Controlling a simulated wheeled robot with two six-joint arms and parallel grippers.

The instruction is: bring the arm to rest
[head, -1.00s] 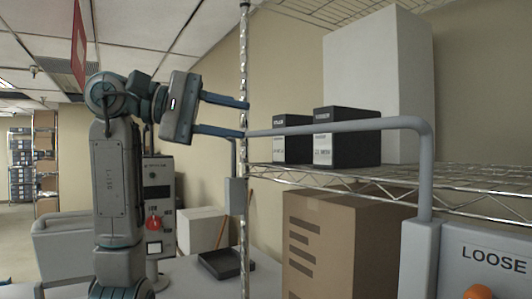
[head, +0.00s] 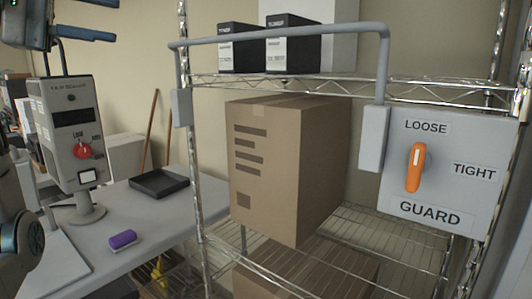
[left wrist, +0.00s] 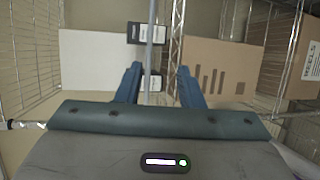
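My left gripper (head: 115,22) is at the upper left of the head view, cut off by the top edge. Its two fingers are spread with nothing between them. They point right, toward the left end of the grey guard bar (head: 280,32), with a visible gap in the picture. In the left wrist view the open fingers (left wrist: 159,68) show from behind, and the grey bar (left wrist: 151,40) runs upright in the picture beyond them. My right gripper is not in view.
The guard panel (head: 470,145) has an orange handle (head: 414,167) standing nearly upright below LOOSE. A wire rack holds a brown carton (head: 270,160) and black boxes (head: 292,45). A control box (head: 72,120) with red knob, black tray (head: 158,184) and purple block (head: 123,239) are on the table.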

